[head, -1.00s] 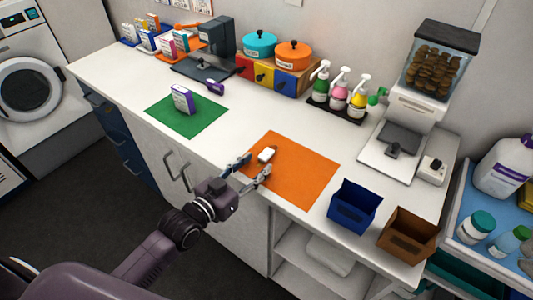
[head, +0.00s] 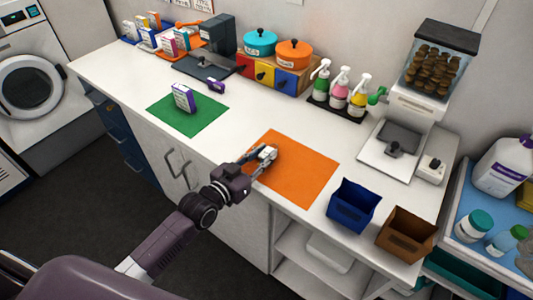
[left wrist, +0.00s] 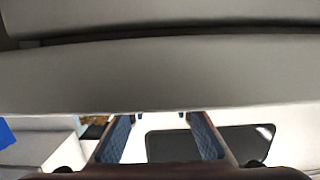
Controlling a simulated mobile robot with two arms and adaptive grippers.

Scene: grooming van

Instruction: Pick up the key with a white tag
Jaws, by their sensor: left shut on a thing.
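A small white piece, the white tag (head: 268,153), shows at the left part of the orange mat (head: 305,172). My left gripper (head: 266,155) has its fingers closed around it. The metal part of the key is hidden or too small to make out. I cannot tell whether the tag rests on the mat or is slightly above it. My right gripper is not in view.
A blue bin (head: 353,206) and a brown bin (head: 405,236) stand right of the mat. A green mat (head: 188,116) with a purple and white box (head: 184,98) lies to the left. Soap pump bottles (head: 340,87) and a scale-like dispenser (head: 404,138) stand behind. The counter between the mats is clear.

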